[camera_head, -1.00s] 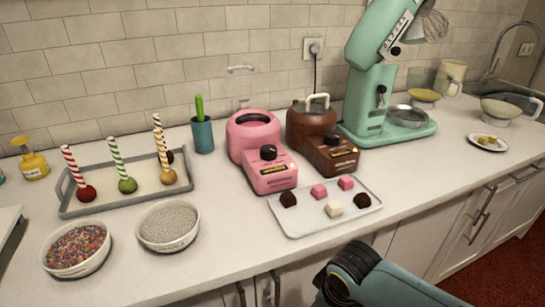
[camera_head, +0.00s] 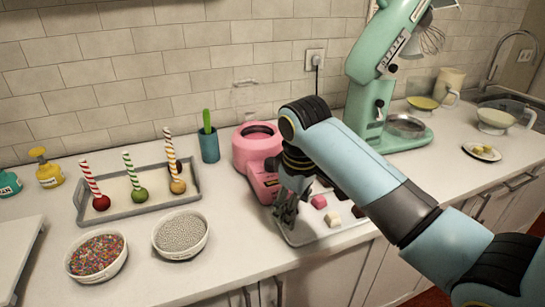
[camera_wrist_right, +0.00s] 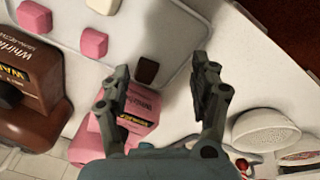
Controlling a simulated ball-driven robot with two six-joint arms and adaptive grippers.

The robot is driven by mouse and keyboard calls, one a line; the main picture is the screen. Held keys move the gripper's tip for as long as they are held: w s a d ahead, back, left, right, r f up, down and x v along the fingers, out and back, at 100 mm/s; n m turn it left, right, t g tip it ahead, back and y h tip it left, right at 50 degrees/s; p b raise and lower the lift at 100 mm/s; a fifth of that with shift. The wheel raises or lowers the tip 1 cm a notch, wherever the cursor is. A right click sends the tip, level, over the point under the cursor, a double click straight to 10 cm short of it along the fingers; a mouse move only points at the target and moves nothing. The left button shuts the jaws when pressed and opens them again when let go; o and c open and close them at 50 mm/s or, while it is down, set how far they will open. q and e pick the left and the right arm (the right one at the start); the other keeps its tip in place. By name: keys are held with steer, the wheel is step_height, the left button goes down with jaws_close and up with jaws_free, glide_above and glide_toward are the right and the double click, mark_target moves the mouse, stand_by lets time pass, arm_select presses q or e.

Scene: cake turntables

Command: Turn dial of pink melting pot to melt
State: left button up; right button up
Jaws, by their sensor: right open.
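The pink melting pot (camera_head: 257,146) stands on the counter near the wall, its control base (camera_head: 262,186) facing forward. In the right wrist view its pink front (camera_wrist_right: 141,104) with a dark label shows between and below my fingers. Its dial is hidden behind my arm and gripper in the head view, and I cannot make it out in the wrist view. My right gripper (camera_head: 286,208) is open, fingers pointing down, just in front of the pink base. Its two spread fingers (camera_wrist_right: 160,66) hold nothing. I cannot tell whether they touch the pot. My left gripper is not in view.
A tray (camera_head: 301,241) with chocolate pieces lies close under my right gripper. The brown melting pot (camera_wrist_right: 35,85) stands beside the pink one, hidden by my arm in the head view. Sprinkle bowl (camera_head: 97,256), silver-bead bowl (camera_head: 181,234) and green-handled cup (camera_head: 208,143) stand left.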

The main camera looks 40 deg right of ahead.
step_height(320, 180, up, 8)
steer(key=n+g, duration=0.1)
glide_above(272, 160)
steer(key=s+a, duration=0.1)
steer(key=s, duration=0.3)
steer(key=shift+w+f, duration=0.1)
steer(key=shift+f, duration=0.1)
steer(key=w+r+y, duration=0.1)
steer(key=w+r, duration=0.3)
steer(key=r, duration=0.1)
steer(key=shift+n+g, duration=0.3)
steer(key=f, duration=0.6)
steer(key=d+f, duration=0.1)
steer(key=f, duration=0.3)
steer(key=shift+s+p, duration=0.15)
steer(key=shift+p, duration=0.25)
steer(key=shift+c, duration=0.4)
steer(key=c, duration=1.1)
